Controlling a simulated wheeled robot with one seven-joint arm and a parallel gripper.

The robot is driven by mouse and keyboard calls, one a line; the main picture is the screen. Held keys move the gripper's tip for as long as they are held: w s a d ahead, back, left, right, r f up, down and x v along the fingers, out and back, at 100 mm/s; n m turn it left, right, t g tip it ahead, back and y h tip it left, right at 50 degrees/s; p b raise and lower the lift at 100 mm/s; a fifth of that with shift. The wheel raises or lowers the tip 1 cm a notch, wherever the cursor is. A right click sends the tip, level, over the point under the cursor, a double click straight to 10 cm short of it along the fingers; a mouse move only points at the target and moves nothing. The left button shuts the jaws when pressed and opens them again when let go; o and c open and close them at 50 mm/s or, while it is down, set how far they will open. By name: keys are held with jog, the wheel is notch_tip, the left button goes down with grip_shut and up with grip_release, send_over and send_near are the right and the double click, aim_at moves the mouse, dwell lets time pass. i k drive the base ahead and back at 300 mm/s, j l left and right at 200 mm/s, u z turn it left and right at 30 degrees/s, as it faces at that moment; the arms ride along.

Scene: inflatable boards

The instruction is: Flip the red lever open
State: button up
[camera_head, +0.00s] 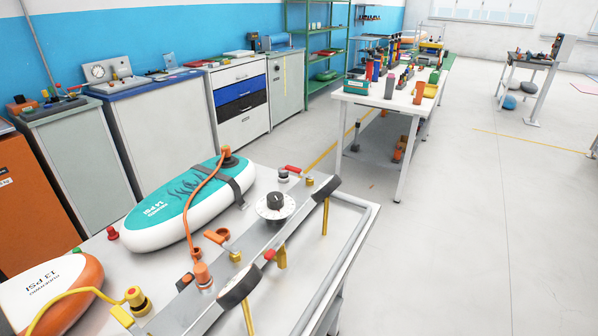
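A metal control panel (255,246) with a dial (276,205) lies on the near white workbench. A small red lever (292,169) shows at the panel's far end, by a brass fitting (309,182). A second red piece (269,255) sits beside another brass fitting (281,258) nearer to me. I cannot tell for sure which is the task's lever, nor how far either is turned. An orange lever (215,236) stands to the left of the panel. My gripper is not in view.
A teal-and-white inflatable board (176,207) and an orange-and-white one (52,289) lie on the bench. An orange hose (187,214) and a yellow hose (75,291) run from the boards to fittings.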

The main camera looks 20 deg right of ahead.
aim_at(288, 167)
jog(key=i+l, duration=0.25)
jog(key=l, duration=0.15)
jog(key=i+l, duration=0.25)
jog(key=l, duration=0.2)
jog(key=i+l, duration=0.25)
jog(key=l, duration=0.15)
jog(key=i+l, duration=0.25)
jog(key=l, duration=0.2)
jog(key=i+l, duration=0.25)
jog(key=l, duration=0.15)
jog(key=u, duration=0.05)
